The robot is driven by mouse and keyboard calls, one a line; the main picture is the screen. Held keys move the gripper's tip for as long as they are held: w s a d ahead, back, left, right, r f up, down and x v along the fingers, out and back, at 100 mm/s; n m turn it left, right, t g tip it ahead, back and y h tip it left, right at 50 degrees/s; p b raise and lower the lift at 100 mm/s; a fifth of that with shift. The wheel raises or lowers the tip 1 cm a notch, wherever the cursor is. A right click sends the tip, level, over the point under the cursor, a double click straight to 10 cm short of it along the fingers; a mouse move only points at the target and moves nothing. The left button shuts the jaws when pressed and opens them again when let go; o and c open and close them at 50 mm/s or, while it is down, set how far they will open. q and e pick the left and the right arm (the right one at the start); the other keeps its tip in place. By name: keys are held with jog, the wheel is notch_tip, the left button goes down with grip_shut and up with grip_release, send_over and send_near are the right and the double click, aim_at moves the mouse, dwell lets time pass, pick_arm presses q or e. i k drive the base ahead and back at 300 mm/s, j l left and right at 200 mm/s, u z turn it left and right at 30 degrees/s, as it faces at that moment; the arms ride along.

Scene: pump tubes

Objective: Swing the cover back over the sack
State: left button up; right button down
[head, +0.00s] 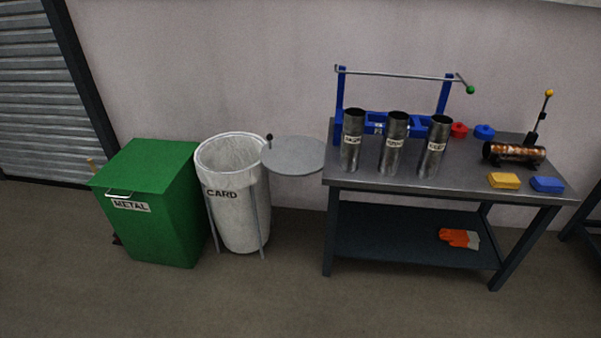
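The sack (238,215) is a white bag marked CARD, hung upright in a thin-legged metal stand. Its mouth is open and I can see its inner wall. The cover (296,156) is a round flat grey disc, level, swung out to the right of the sack's mouth. A small black knob (269,137) stands at the cover's left edge, by the rim of the sack. The cover's right edge is close to the left end of the workbench. Neither of my grippers is in the head view.
A green METAL bin (152,203) with a closed lid stands left of the sack. The workbench (450,184) on the right bears three metal tubes (394,145), a blue frame (340,100) and small coloured blocks. Orange gloves (459,238) lie on its lower shelf. The floor in front is clear.

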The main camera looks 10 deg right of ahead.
aim_at(290, 156)
jog(key=i+l, duration=0.1)
jog(key=l, duration=0.65)
jog(key=i+l, duration=0.2)
jog(key=i, duration=0.25)
jog(key=i+l, duration=0.2)
jog(key=i, duration=0.2)
jog(key=i+l+u, duration=0.1)
jog(key=i, duration=0.35)
jog(key=i+j, duration=0.45)
jog(key=i, duration=0.25)
